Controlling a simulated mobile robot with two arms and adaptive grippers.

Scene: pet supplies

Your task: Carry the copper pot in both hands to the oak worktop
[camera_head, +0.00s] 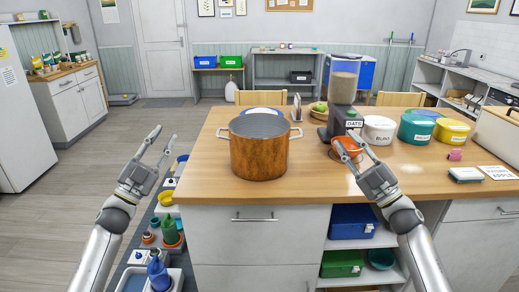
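The copper pot (259,158) stands upright on a wooden-topped island (222,191), near its front left part. It has a grey top and a light loop handle on each side, the left handle (222,133) and the right handle (296,133). My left gripper (163,138) is open and empty, left of the pot and apart from it, beyond the island's left edge. My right gripper (349,146) is open, right of the pot and apart from it, in front of an orange bowl (346,144). Which wooden surface is the oak worktop, I cannot tell.
An oats dispenser (343,88), a white tub (379,130), a green tub (416,127) and a yellow tub (452,131) stand right of the pot. A wooden-topped cabinet (75,74) with goods is at the far left. Grey floor (120,135) is open between it and the island.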

